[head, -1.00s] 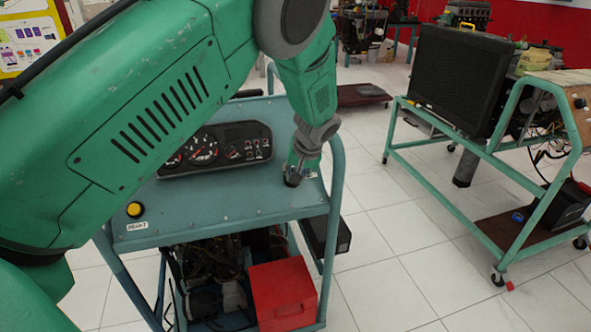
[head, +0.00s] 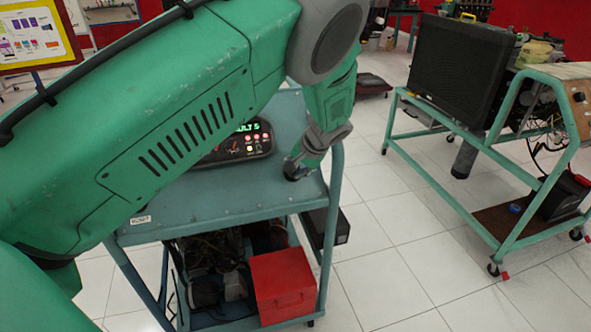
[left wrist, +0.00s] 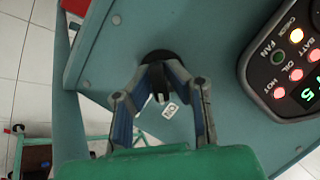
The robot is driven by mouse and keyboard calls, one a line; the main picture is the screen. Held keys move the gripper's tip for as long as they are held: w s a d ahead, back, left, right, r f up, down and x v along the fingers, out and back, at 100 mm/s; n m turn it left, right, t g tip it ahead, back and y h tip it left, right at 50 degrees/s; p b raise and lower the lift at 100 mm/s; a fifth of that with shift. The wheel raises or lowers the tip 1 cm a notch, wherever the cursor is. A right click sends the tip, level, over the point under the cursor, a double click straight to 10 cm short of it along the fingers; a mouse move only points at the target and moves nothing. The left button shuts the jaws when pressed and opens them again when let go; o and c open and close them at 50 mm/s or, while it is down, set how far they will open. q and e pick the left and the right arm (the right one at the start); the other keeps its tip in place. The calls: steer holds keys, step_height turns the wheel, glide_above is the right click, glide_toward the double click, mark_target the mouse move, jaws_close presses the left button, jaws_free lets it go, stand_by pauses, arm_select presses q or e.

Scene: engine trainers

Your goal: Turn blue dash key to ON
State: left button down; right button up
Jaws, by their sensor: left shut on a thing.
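The blue dash panel (head: 200,200) tops a blue stand. Its gauge cluster (head: 243,145) is lit, with green characters and several warning lights, partly hidden by my left arm. The lit lamps also show in the left wrist view (left wrist: 296,74). My left gripper (head: 294,170) points down at the panel's right side, at a dark round key switch (left wrist: 161,58). In the left wrist view its fingers (left wrist: 161,82) close together over the switch, shut on the key. The key itself is mostly hidden between the fingertips. My right gripper is not in view.
A red box (head: 283,288) and engine parts sit on the stand's lower level. A green-framed trainer with a black radiator (head: 458,75) stands at the right. White tiled floor (head: 385,240) lies free between them.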

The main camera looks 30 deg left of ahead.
arm_select(q)
steer(key=shift+s+d+f, duration=0.15)
steer(key=shift+s+f, duration=0.05)
steer(key=shift+f, duration=0.15)
steer(key=c, duration=1.6)
jaws_free()
steer(key=shift+w+r, duration=0.15)
steer(key=shift+r, duration=0.1)
steer(key=shift+r, duration=0.2)
steer(key=v, duration=1.1)
steer(key=shift+d, duration=0.25)
steer(key=shift+r, duration=0.15)
